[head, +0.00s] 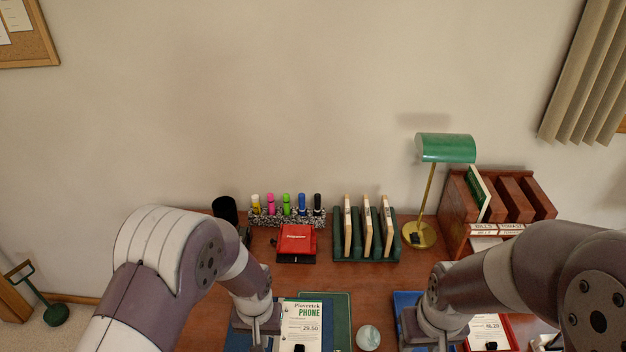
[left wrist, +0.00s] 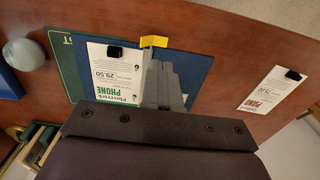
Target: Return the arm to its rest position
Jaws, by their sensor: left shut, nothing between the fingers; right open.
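My left arm comes in from the left in the head view, bent over the desk. Its gripper (head: 257,338) is low at the bottom edge, beside a white Plovertek phone bill (head: 301,322). In the left wrist view the left gripper (left wrist: 160,78) is shut and empty, over a dark blue folder (left wrist: 197,72) with the phone bill (left wrist: 112,68) beside the fingers. Whether the fingers touch the folder I cannot tell. My right arm comes in from the right, and its open gripper (head: 440,346) is partly cut off by the bottom edge, above a blue item (head: 405,301).
The wooden desk (head: 345,285) holds a red box (head: 296,240), a pen rack (head: 288,217), a green sorter (head: 367,252), a green lamp (head: 446,148), a wooden bill holder (head: 500,215) and a glass ball (head: 368,337). Another bill (left wrist: 269,88) lies right in the wrist view.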

